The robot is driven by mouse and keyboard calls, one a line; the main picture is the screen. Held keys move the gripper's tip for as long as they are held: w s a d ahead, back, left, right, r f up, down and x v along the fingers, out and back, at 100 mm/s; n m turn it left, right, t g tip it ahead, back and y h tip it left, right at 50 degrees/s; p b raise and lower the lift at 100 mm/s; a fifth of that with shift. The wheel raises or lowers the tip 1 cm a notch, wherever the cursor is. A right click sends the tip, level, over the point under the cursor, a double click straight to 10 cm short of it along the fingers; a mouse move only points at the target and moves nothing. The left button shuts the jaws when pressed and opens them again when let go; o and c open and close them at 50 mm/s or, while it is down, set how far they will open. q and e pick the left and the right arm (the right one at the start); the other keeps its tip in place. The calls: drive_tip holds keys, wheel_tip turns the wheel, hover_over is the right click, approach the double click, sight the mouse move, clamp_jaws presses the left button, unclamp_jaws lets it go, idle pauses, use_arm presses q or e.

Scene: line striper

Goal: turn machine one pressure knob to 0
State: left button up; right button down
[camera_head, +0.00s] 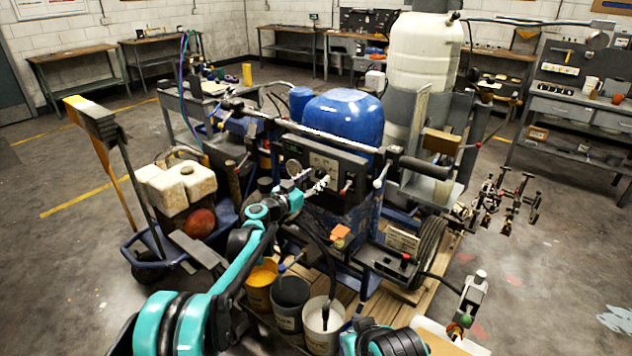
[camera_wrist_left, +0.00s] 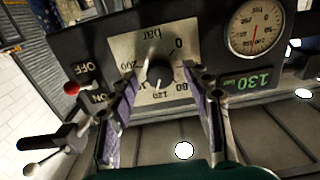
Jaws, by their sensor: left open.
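The pressure knob (camera_wrist_left: 160,74) is a dark round knob on a pale dial plate (camera_wrist_left: 126,47) marked in bar. The numbers appear upside down in the left wrist view, with 0 above and right of the knob. A light pointer mark seems to lean up and left, toward the 200 side. My left gripper (camera_wrist_left: 162,72) is open, with one finger on each side of the knob; contact is unclear. In the head view my left gripper (camera_head: 318,186) is at the control panel (camera_head: 338,164) of the line striper. My right gripper is not in view.
Beside the dial are a round gauge (camera_wrist_left: 256,27) and a green display (camera_wrist_left: 248,82) reading 130. A red-tipped toggle (camera_wrist_left: 71,88) sits by the OFF/ON marks. Paint buckets (camera_head: 290,292) stand below the panel, and a blue tank (camera_head: 343,117) rises behind it.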

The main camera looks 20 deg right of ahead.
use_arm(q)
drive_tip(key=shift+w+d, duration=0.2)
drive_tip(key=shift+d, duration=0.15)
clamp_jaws()
